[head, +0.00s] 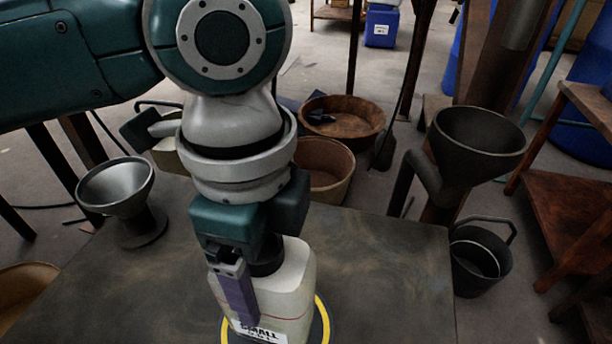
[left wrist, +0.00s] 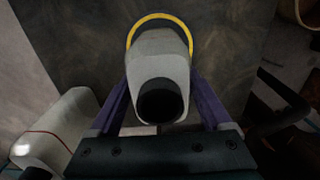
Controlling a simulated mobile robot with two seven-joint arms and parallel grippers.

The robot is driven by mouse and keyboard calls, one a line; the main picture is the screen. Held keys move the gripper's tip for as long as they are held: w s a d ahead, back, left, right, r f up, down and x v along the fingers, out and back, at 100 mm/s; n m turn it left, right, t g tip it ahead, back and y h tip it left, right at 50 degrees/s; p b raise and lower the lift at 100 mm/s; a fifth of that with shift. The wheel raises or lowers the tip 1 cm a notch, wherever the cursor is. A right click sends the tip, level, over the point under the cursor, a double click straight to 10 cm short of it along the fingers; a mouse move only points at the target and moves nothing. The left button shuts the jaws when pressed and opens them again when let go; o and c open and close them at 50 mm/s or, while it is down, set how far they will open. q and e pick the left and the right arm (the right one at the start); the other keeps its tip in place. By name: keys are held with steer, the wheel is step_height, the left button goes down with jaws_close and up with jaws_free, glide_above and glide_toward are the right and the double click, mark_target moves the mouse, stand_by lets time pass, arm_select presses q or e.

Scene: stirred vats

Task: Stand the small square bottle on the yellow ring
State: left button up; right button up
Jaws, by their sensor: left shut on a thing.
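The small square bottle (head: 290,291) is whitish with a dark cap and a label reading "SMALL". It is upright in the head view, under my left gripper (head: 250,290). The left gripper is shut on it, with purple fingers on both sides. In the left wrist view the bottle (left wrist: 160,62) is seen from above between the fingers (left wrist: 160,105). The yellow ring (head: 326,318) shows around the bottle's base on the table; part is hidden behind the bottle. I cannot tell whether the base touches the table. The right gripper is not in view.
A metal funnel (head: 116,190) stands at the table's left. A dark funnel (head: 476,146) is beyond the right edge, above a bucket (head: 480,262). Another whitish container (left wrist: 52,132) shows at the lower left of the left wrist view. The table's right part (head: 395,280) is clear.

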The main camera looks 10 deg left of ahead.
arm_select(q)
step_height(320, 180, down, 3)
steer(key=shift+r+b, duration=0.1)
steer(key=shift+b, duration=0.4)
steer(key=shift+r, duration=0.1)
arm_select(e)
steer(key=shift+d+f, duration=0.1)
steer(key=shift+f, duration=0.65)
arm_select(q)
steer(key=o, duration=1.2)
steer(key=shift+o, duration=0.2)
